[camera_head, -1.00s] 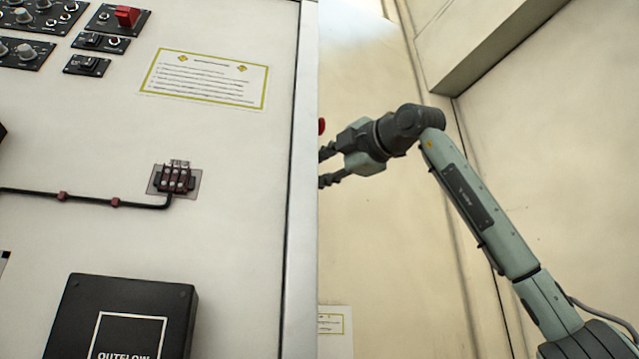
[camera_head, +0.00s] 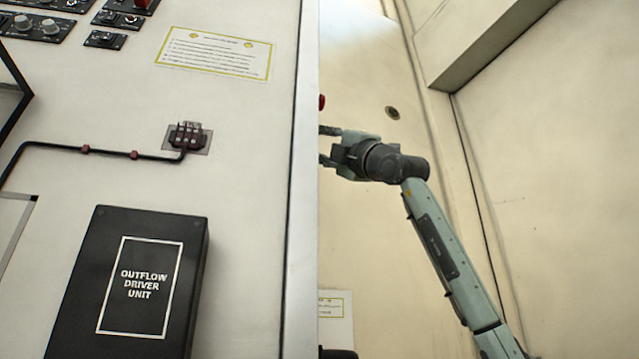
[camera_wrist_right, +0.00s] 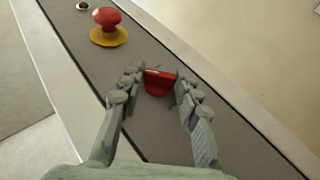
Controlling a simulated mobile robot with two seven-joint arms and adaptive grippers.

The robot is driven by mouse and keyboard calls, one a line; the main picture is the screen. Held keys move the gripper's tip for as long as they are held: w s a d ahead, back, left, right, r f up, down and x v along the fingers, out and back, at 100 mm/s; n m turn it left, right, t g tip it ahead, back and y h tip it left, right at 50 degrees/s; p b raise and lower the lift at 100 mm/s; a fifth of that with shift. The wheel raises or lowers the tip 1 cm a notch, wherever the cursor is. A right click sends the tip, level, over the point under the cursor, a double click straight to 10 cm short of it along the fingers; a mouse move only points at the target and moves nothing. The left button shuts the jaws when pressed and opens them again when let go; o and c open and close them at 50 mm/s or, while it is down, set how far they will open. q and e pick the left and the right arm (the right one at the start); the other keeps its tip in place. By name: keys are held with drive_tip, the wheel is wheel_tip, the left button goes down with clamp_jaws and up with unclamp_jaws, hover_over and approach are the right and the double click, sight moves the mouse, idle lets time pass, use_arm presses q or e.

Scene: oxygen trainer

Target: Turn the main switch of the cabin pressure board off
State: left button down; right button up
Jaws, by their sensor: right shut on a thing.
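My right gripper (camera_wrist_right: 158,90) has its two fingers closed around a red switch handle (camera_wrist_right: 158,82) on a grey panel strip in the right wrist view. In the head view my right gripper (camera_head: 332,147) is mostly hidden behind the edge of the large panel, with only its rear part showing. The red handle itself is hidden there. I cannot read any label by the handle, nor tell its on or off position. My left gripper is not in view.
A red mushroom button (camera_wrist_right: 108,17) on a yellow base stands close to the handle. The large panel carries a black outflow driver unit (camera_head: 140,285), a cable connector (camera_head: 187,136), a notice (camera_head: 215,53) and small switch boards (camera_head: 105,39). The wall at right is bare.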

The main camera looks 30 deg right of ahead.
drive_tip(key=shift+a+f+n, duration=0.1)
drive_tip(key=shift+n, duration=0.2)
drive_tip(key=o, duration=1.1)
drive_tip(key=v, duration=1.2)
drive_tip(key=shift+w, duration=0.1)
drive_tip(key=shift+f, duration=0.1)
